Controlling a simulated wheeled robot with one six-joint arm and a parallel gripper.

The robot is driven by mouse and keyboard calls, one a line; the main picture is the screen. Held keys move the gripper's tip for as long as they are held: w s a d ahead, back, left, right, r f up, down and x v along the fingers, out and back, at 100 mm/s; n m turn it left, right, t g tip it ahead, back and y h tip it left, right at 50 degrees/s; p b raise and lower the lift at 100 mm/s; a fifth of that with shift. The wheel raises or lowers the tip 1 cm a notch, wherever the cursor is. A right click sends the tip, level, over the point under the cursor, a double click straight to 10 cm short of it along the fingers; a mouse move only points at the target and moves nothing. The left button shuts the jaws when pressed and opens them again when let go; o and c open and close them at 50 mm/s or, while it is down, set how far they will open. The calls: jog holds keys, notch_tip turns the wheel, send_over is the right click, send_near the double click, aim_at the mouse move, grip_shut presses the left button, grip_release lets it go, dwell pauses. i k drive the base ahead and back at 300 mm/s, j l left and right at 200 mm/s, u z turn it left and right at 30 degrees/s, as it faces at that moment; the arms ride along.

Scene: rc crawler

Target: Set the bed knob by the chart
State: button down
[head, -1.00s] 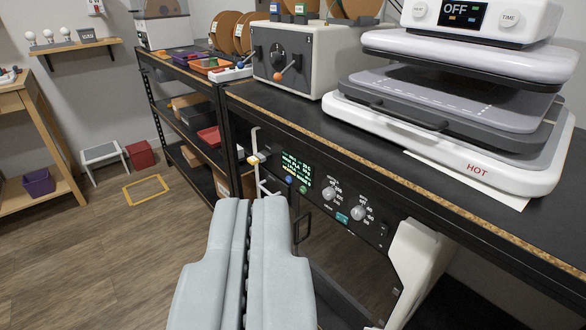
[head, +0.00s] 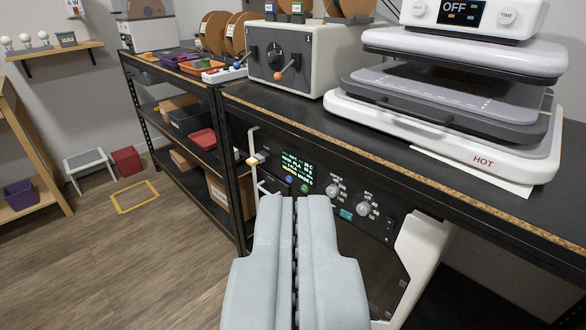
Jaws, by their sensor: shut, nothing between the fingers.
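A black control panel on the front of a machine under the bench carries two pale round knobs. The right knob (head: 363,209) has a label that seems to read BED. The left knob (head: 333,190) has a label that seems to read NOZZLE. Number marks surround both; their pointers are too small to read. A small screen (head: 297,166) to their left shows rows of green, white and yellow text, possibly the chart; the text is not legible. My gripper (head: 294,199) is shut and empty. Its grey fingers show below the screen, left of both knobs, covering the panel's lower left.
A white heat press (head: 455,130) marked HOT stands on the bench, whose front edge (head: 400,165) overhangs the panel. A beige box (head: 300,60) with an orange-tipped lever stands left of it. A white handle part (head: 418,255) juts out right of the knobs. Open floor lies left.

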aim_at(364, 208)
jog(key=i+j+z, duration=0.15)
jog(key=j, duration=0.2)
jog(key=i+j+z, duration=0.35)
jog(key=j, duration=0.4)
jog(key=i+j+z, duration=0.15)
jog(key=j, duration=0.3)
jog(key=i+j+z, duration=0.2)
jog(key=j, duration=0.2)
jog(key=j+z, duration=0.15)
jog(key=j, duration=0.3)
